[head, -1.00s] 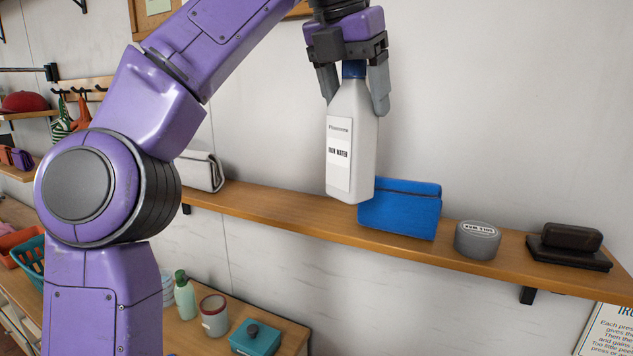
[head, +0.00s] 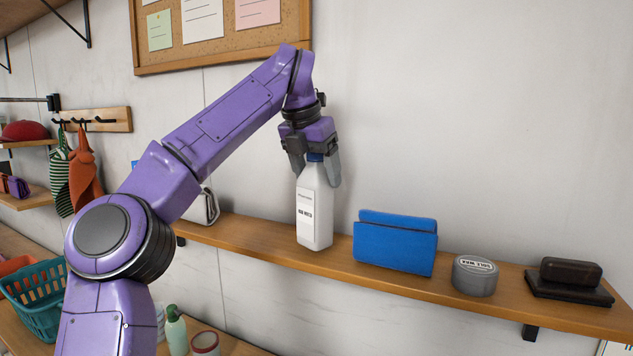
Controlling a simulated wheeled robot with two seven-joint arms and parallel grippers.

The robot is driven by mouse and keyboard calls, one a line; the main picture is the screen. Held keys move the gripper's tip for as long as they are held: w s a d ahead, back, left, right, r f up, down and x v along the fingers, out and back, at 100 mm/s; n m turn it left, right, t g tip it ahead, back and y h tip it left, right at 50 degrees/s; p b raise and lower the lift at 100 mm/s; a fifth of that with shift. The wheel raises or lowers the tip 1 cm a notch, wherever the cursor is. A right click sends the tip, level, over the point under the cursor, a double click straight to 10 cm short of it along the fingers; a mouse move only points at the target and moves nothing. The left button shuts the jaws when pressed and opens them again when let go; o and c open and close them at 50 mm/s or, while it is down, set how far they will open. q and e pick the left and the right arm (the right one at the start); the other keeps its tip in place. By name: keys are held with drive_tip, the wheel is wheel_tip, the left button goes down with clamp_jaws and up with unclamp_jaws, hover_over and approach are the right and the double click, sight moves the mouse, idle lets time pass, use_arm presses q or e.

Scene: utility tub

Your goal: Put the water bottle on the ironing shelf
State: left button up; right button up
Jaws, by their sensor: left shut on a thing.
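The water bottle (head: 315,212) is white with a label and a blue cap. It is upright, and its base appears to be at the surface of the wooden shelf (head: 275,244), left of the blue folded item. I cannot tell for sure whether it touches the board. My left gripper (head: 313,175) points down from above and is shut on the bottle at its cap and neck. My right gripper is not in view.
On the shelf are a blue folded item (head: 395,243), a sole wax tin (head: 475,275), a dark brush (head: 570,272) and a pale item (head: 209,206) partly behind my arm. Below left are a teal basket (head: 38,302) and a green bottle (head: 176,332).

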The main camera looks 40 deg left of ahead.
use_arm(q)
drive_tip(key=shift+f, duration=0.65)
drive_tip(key=shift+a+f, duration=0.15)
drive_tip(key=shift+f, duration=0.05)
drive_tip(key=o, duration=1.8)
drive_tip(key=shift+r, duration=0.35)
drive_tip(key=p+v, duration=0.1)
drive_tip(key=v, duration=1)
drive_tip(key=shift+r, duration=0.15)
